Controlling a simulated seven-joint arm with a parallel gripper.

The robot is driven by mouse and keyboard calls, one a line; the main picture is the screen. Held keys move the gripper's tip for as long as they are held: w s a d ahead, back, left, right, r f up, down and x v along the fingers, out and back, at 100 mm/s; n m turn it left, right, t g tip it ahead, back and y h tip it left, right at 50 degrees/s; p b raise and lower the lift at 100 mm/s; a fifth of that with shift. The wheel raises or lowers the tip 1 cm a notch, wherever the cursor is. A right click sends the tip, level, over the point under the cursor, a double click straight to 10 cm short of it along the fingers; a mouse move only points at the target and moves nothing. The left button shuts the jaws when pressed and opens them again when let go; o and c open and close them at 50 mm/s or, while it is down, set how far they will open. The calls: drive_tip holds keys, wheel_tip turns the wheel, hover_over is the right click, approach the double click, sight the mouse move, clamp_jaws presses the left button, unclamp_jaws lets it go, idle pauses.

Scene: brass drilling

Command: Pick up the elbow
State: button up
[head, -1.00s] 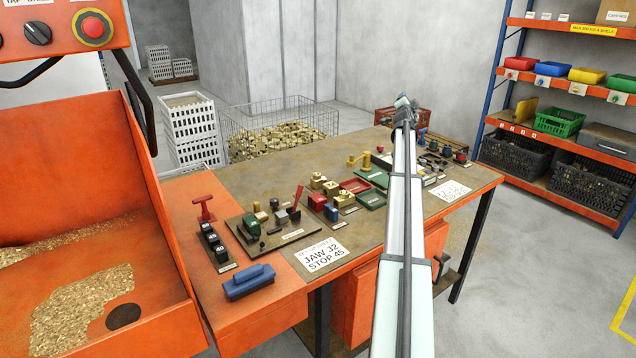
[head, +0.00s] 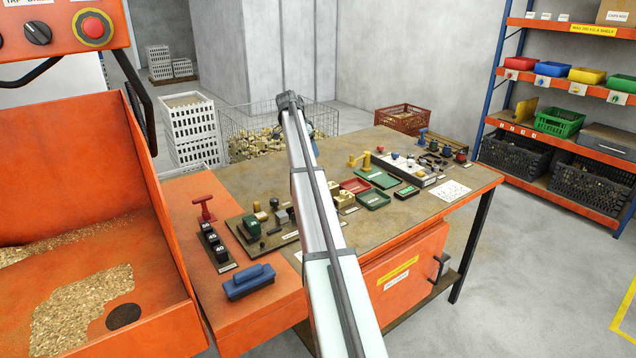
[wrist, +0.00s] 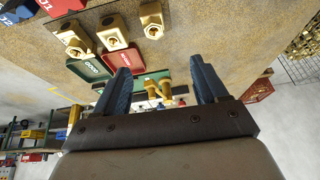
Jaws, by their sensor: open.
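Three brass fittings stand in a row at the top of the wrist view: a left one (wrist: 74,40), a middle one (wrist: 112,32) and a right one (wrist: 151,20). I cannot tell which is the elbow. In the head view my arm hides part of the row, and a brass fitting (head: 346,200) shows just right of it. My gripper (wrist: 158,70) is open, with two blue fingers apart and nothing between them. It is above the bench, apart from the fittings. In the head view the gripper (head: 313,143) is mostly hidden behind my arm's end.
A red tray (head: 355,185) and green trays (head: 374,201) lie right of the fittings. A wire basket (head: 245,130) of brass parts is behind the bench (head: 425,212). The bench's right front is mostly clear.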

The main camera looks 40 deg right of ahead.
drive_tip(key=x, duration=0.9)
drive_tip(key=s+a+x, duration=0.1)
drive_tip(key=x, duration=0.3)
drive_tip(key=shift+w+f, duration=0.1)
drive_tip(key=shift+f, duration=0.3)
drive_tip(key=shift+r, duration=0.1)
clamp_jaws()
